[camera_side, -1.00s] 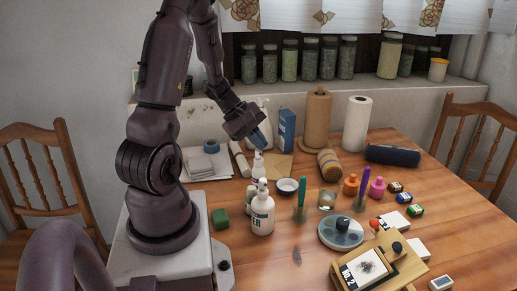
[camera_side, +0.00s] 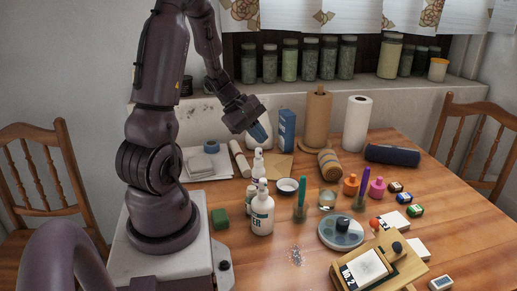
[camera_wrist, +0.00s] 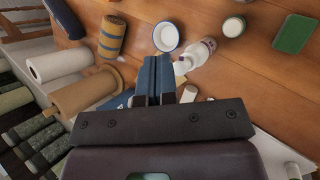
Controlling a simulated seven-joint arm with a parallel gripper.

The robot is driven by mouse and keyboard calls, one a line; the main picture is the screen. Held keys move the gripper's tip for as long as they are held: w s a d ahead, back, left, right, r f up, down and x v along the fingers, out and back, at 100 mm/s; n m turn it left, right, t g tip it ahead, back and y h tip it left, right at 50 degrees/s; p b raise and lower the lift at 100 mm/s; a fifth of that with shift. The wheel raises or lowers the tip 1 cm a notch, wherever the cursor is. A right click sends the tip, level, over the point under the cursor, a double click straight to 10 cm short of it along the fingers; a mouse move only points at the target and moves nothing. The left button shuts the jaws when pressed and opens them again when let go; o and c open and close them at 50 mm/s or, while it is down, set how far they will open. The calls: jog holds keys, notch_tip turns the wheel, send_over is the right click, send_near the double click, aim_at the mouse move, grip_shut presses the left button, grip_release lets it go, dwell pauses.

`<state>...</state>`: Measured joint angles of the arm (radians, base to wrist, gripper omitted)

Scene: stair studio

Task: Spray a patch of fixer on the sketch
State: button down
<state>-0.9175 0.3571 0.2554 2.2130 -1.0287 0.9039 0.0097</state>
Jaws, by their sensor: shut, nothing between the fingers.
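My gripper (camera_side: 259,132) is shut and empty, its blue fingers held above the table behind the bottles. The fingers also show in the wrist view (camera_wrist: 158,78). A large white bottle (camera_side: 262,217), its label ending in "ER", stands upright at the front. A smaller white bottle with a purple label (camera_side: 258,168) stands behind it, below my gripper; it also shows in the wrist view (camera_wrist: 196,52). I cannot tell which holds fixer. A pale sheet (camera_side: 367,269) with a dark label strip lies on a wooden board (camera_side: 403,274) at front right; no drawing is readable on it.
A palette (camera_side: 327,238), glass (camera_side: 327,199), white bowl (camera_side: 288,186) and several paint bottles crowd the middle and right. A green block (camera_side: 220,219) sits left of the large bottle. A speckled grey patch (camera_side: 296,256) lies on otherwise bare wood at the front.

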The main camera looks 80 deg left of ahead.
aim_at(259, 150)
jog(key=shift+r, duration=2.9)
jog(key=shift+f, duration=3.05)
jog(key=shift+f, duration=0.1)
dwell(0.4)
jog(key=shift+f, duration=0.35)
